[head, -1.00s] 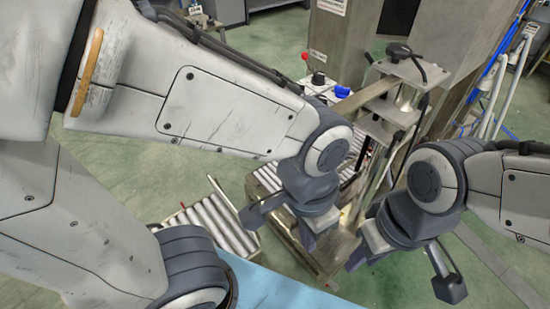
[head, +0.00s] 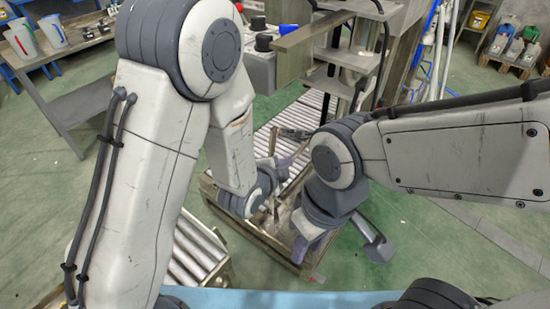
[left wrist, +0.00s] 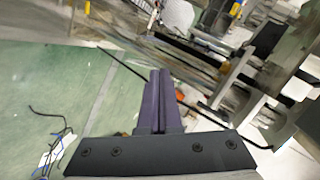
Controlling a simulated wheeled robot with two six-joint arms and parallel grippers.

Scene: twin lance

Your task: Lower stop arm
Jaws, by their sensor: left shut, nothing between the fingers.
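A flat olive-grey metal bar (head: 312,44), which may be the stop arm, juts out level from the machine frame at the top of the head view. I cannot tell for sure that it is the stop arm. My left gripper (head: 282,164) is below this bar, low over the roller conveyor. In the left wrist view its two purple fingers (left wrist: 160,88) are together, with nothing between them. My right gripper (head: 299,248) points down near the conveyor's front edge, lower in the picture. My arm partly hides it, and its fingers' gap does not show clearly.
A roller conveyor (head: 305,108) runs under the machine frame. A second roller section (head: 197,250) lies front left. Black cables hang by the frame. A grey bench (head: 62,58) with cups stands at the left. Green floor (head: 60,190) is open at the left.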

